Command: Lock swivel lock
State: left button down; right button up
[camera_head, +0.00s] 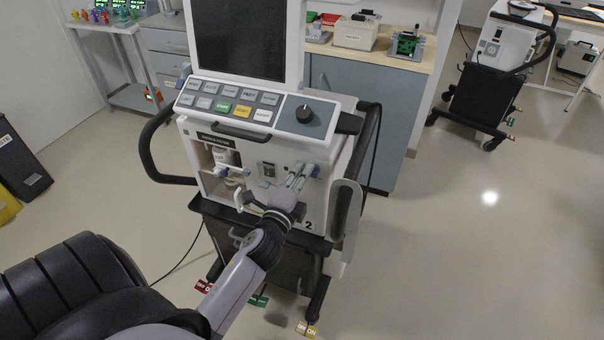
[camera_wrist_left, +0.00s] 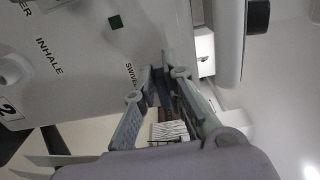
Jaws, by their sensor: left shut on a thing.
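The ventilator (camera_head: 265,150) stands in the middle of the head view, with its front panel facing me. My left gripper (camera_head: 299,174) reaches its right front side. In the left wrist view the gripper (camera_wrist_left: 165,82) is shut, with a small blue-grey part of the swivel lock (camera_wrist_left: 163,90) between its fingers. The blue end of the lock also shows beside the fingertips in the head view (camera_head: 313,171). The fingers hide most of the lock, so its turn angle cannot be told. A partly covered label reading SWIV (camera_wrist_left: 131,74) is beside the fingers. My right gripper is not in view.
Black side handles (camera_head: 152,140) curve out from the ventilator. A white hose port (camera_head: 238,172) and a small latch plate (camera_head: 268,170) sit left of my gripper. A counter (camera_head: 385,60) stands behind.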

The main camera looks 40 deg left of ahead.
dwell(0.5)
pick_arm(q)
jog(key=c, duration=1.7)
grip_release()
jog(key=shift+o, duration=0.2)
jog(key=shift+s, duration=0.1)
jog(key=v, duration=1.2)
